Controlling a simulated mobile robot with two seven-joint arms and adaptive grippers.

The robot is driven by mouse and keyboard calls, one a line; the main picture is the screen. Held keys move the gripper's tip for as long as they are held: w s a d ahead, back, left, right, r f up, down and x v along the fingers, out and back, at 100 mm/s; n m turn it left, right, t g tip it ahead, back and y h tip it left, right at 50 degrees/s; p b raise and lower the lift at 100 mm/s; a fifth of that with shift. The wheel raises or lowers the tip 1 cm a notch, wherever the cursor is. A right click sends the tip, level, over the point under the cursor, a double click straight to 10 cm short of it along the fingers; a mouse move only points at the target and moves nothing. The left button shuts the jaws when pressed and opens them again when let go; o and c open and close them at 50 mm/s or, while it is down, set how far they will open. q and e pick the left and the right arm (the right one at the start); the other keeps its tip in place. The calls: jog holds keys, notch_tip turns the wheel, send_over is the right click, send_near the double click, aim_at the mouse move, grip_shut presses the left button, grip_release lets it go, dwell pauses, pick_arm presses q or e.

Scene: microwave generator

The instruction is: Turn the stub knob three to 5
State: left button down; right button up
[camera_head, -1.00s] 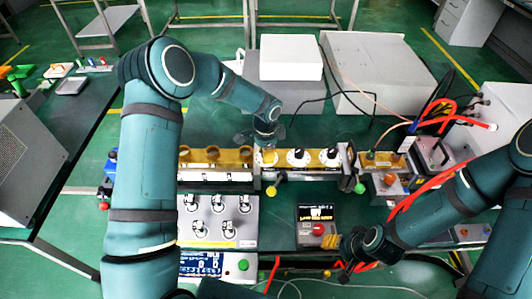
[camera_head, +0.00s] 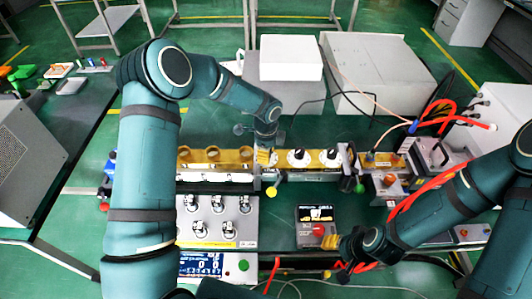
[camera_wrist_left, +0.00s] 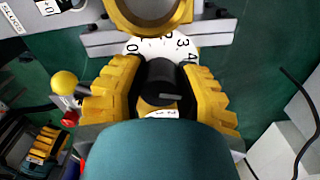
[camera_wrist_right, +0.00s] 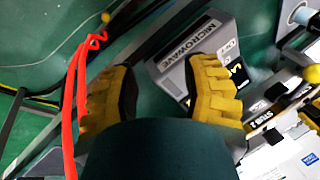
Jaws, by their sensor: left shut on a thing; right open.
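A row of white dials with black knobs runs along the brass unit in the head view. Two knobs, the middle one (camera_head: 298,158) and the right one (camera_head: 331,157), are uncovered. My left gripper (camera_head: 264,157) is down at the leftmost dial and covers it. In the left wrist view its yellow fingers are shut on a black knob (camera_wrist_left: 160,85). The white dial (camera_wrist_left: 180,48) behind it shows numbers from 0 to 4; 5 is not readable. I cannot read the knob's setting or its stub number. My right gripper (camera_wrist_right: 162,92) is open and empty.
A microwave box with a red button (camera_head: 318,229) is near my right gripper. A panel with several switches (camera_head: 217,215) stands in front of the brass unit. Red hoses (camera_head: 425,180) run at the right. White boxes (camera_head: 291,58) stand behind.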

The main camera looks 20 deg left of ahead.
pick_arm(q)
jog(key=shift+d, duration=0.1)
jog(key=c, duration=0.6)
grip_release()
notch_tip(320, 180, up, 12)
dwell(0.5)
